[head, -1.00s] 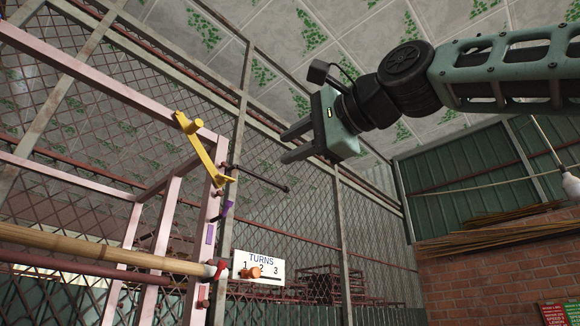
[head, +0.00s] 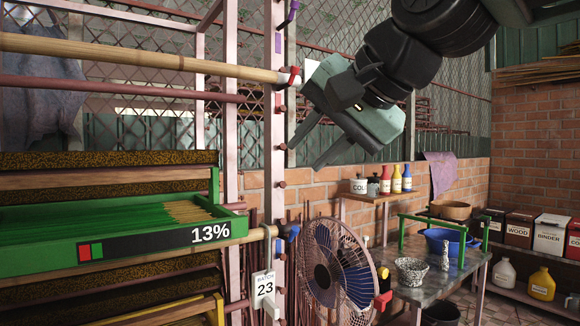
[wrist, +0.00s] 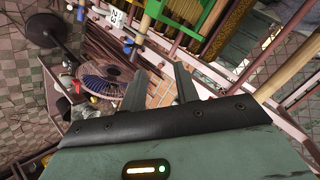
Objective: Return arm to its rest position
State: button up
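My gripper (head: 305,155) is raised in the upper middle of the head view, in front of the pink rack post and the mesh. Its two fingers point down and to the left, apart, with nothing between them. In the wrist view my gripper (wrist: 158,76) also shows its two fingers spread and empty. My arm comes in from the upper right of the head view, and most of it lies outside the picture.
A pink rack (head: 273,120) stands left of my gripper, with a bamboo pole (head: 140,58) and a green tray (head: 120,244) of incense sticks. A blue fan (head: 342,262) and a cluttered table (head: 455,283) stand below. Shelved boxes (head: 551,235) are at right.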

jog(key=s+d+f+n+g+h, duration=0.1)
jog(key=s+f+n+g, duration=0.15)
jog(key=f, duration=0.65)
jog(key=s+d+f+n+g+h, duration=0.15)
jog(key=s+f, duration=0.25)
jog(key=f, duration=0.6)
jog(key=s+d+f+n+g+h, duration=0.2)
jog(key=s+d+f+n, duration=0.1)
jog(key=s+f, duration=0.3)
jog(key=s+d+f+n+g+h, duration=0.2)
jog(key=s+d+f, duration=0.3)
jog(key=f, duration=0.5)
jog(key=shift+s+d+n, duration=0.25)
jog(key=shift+s+n, duration=0.65)
jog(key=shift+s, duration=0.15)
jog(key=shift+f, duration=0.1)
